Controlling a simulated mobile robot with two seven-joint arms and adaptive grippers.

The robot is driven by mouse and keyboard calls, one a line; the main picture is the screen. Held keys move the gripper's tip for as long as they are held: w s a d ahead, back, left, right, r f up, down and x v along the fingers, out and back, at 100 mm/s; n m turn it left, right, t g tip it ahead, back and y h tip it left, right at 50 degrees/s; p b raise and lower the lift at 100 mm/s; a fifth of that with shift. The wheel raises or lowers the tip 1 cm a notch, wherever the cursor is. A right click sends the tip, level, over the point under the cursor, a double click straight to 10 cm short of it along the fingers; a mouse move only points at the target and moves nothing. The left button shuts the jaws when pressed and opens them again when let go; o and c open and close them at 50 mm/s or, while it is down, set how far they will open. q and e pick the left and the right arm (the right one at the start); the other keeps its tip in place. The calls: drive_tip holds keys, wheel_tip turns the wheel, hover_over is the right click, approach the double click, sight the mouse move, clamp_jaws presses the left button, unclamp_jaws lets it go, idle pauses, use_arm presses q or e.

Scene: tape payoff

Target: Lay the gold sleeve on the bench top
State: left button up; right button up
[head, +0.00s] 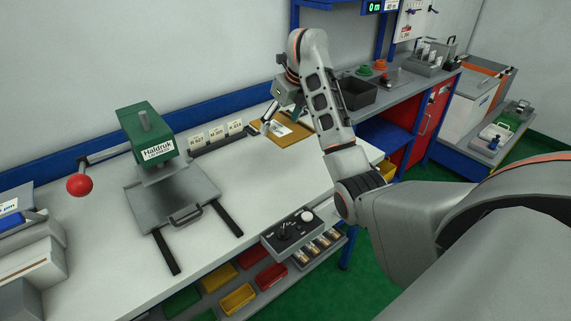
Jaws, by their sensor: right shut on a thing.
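My right gripper (267,125) is at the back of the white bench top (95,251), low over the left side of a brown board with a paper on it (297,133). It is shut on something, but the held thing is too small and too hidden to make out. I cannot pick out the gold sleeve anywhere in this view. My left gripper is not in view.
A green press (148,133) with a red ball lever (79,185) stands at left, a grey plate before it. Labelled holders (215,134) line the back. A control box (293,231) sits at the front edge. Bare bench top lies right of the press.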

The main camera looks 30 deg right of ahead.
drive_tip(key=b, duration=0.1)
hover_over(279, 172)
drive_tip(key=s, duration=0.1)
drive_tip(key=f, duration=1.1)
drive_tip(key=shift+s+f, duration=0.2)
drive_tip(key=shift+f, duration=0.05)
wheel_tip(279, 172, down, 4)
drive_tip(key=shift+f, duration=0.2)
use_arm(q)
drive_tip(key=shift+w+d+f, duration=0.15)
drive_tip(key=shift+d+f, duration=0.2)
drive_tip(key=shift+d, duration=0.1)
use_arm(e)
drive_tip(key=shift+f, duration=0.3)
use_arm(q)
drive_tip(key=shift+b, duration=0.3)
use_arm(e)
drive_tip(key=shift+f, duration=0.1)
drive_tip(key=o, duration=1.7)
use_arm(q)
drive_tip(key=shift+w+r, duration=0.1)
